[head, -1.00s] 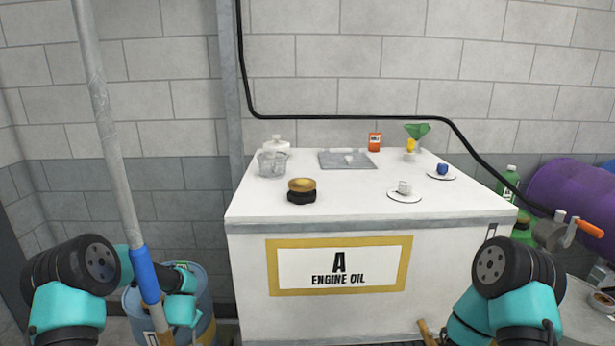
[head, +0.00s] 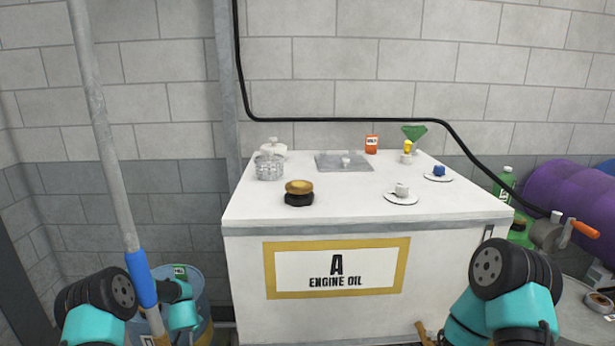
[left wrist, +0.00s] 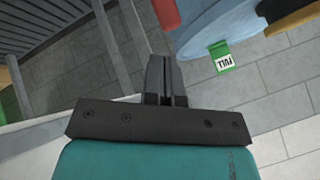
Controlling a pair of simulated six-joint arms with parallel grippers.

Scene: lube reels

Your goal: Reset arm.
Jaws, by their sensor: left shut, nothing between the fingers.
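My left arm shows at the lower left of the head view, beside the pole with the blue sleeve; its fingertips cannot be made out there. In the left wrist view my left gripper (left wrist: 166,75) is shut and empty, its fingers together above the grey tiled floor. My right arm is at the lower right of the head view, in front of the white tank's right side; its gripper is outside the picture.
A white tank (head: 240,245) labelled "A ENGINE OIL" stands in the middle. On it are a brass-and-black cap (head: 299,193), a glass jar (head: 269,167) and small cups on saucers. A blue drum (head: 205,310) stands behind my left arm. A nozzle with an orange handle (head: 585,229) is at the right.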

